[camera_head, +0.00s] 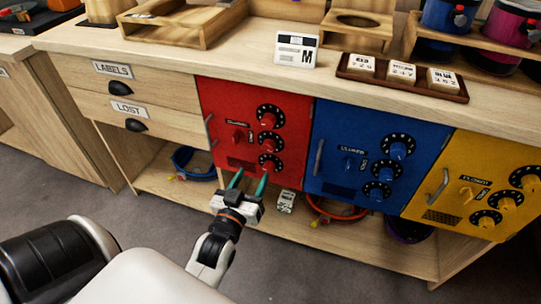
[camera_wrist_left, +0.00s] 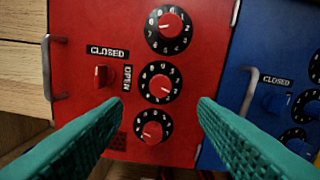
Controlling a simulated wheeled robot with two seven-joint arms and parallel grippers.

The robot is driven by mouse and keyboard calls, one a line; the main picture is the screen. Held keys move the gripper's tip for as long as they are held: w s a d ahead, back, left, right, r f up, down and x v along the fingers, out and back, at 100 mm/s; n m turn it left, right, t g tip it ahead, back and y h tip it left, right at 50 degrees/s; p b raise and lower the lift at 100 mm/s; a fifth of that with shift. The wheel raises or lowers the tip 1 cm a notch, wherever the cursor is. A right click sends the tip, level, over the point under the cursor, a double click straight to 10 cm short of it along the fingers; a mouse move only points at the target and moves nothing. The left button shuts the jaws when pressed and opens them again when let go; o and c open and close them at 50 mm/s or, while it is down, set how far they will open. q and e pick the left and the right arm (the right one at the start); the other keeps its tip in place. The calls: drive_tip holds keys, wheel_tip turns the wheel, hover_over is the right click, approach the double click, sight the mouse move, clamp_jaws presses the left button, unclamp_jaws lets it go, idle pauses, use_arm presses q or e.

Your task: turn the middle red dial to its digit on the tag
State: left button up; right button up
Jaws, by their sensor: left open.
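The red locker door (camera_head: 220,100) has three black dials with red knobs in a column. The middle red dial (camera_head: 268,142) also shows in the left wrist view (camera_wrist_left: 160,86), its digits partly too small to read. My left gripper (camera_head: 248,182) is open and empty, with its teal fingers pointing at the red door below the dials. In the left wrist view its fingertips (camera_wrist_left: 161,103) stand wide on either side of the dial column, apart from the middle dial. A white card marked M (camera_head: 296,50) stands on the counter; I cannot tell whether it is the tag.
A red latch knob (camera_wrist_left: 101,76) beside CLOSED and OPEN labels and a door handle (camera_wrist_left: 47,70) are left of the dials. Blue (camera_head: 335,125) and yellow (camera_head: 468,160) doors stand to the right. A dark tray (camera_head: 400,84) holds three printed blocks.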

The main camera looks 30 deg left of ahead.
sight(266, 149)
use_arm(q)
drive_tip(key=b+x, duration=0.1)
drive_tip(key=x, duration=0.8)
drive_tip(key=shift+w, duration=0.25)
drive_tip(key=shift+w+a, duration=0.15)
drive_tip(key=shift+w, duration=0.45)
use_arm(e)
drive_tip(key=shift+v, duration=2.55)
use_arm(q)
drive_tip(key=c, duration=1)
drive_tip(key=shift+o, duration=0.2)
use_arm(e)
drive_tip(key=shift+w, duration=0.15)
use_arm(q)
drive_tip(key=n+p, duration=0.3)
drive_tip(key=shift+r, duration=0.15)
drive_tip(key=n+p, duration=0.3)
drive_tip(key=shift+n, duration=0.4)
drive_tip(key=shift+p, duration=0.3)
use_arm(e)
drive_tip(key=s+f+g, duration=0.1)
drive_tip(key=s+f, duration=0.2)
drive_tip(key=f, duration=1.9)
drive_tip(key=shift+s+d+f, duration=0.15)
drive_tip(key=shift+s+f, duration=0.05)
drive_tip(key=shift+f, duration=0.05)
